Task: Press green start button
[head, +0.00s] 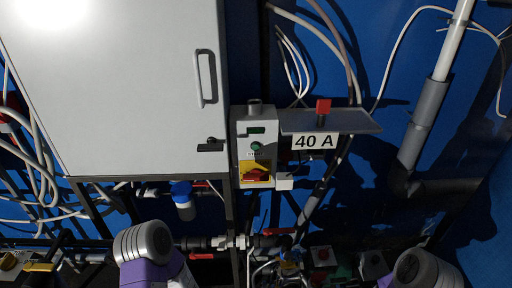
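The green start button (256,146) is a small round button on the front of a narrow light-grey control box (242,148), near the picture's middle. A small dark green window (257,130) sits just above it. A small white label below the button is too small to read surely. A red rotary switch on a yellow plate (256,172) is lower on the same box. Nothing covers the button. Only grey and purple links of my two arms show at the bottom edge, well below the box. Neither gripper is in view.
A large light-grey cabinet (120,90) with a handle (205,78) stands left of the box. Pipes and valves (236,242) run below.

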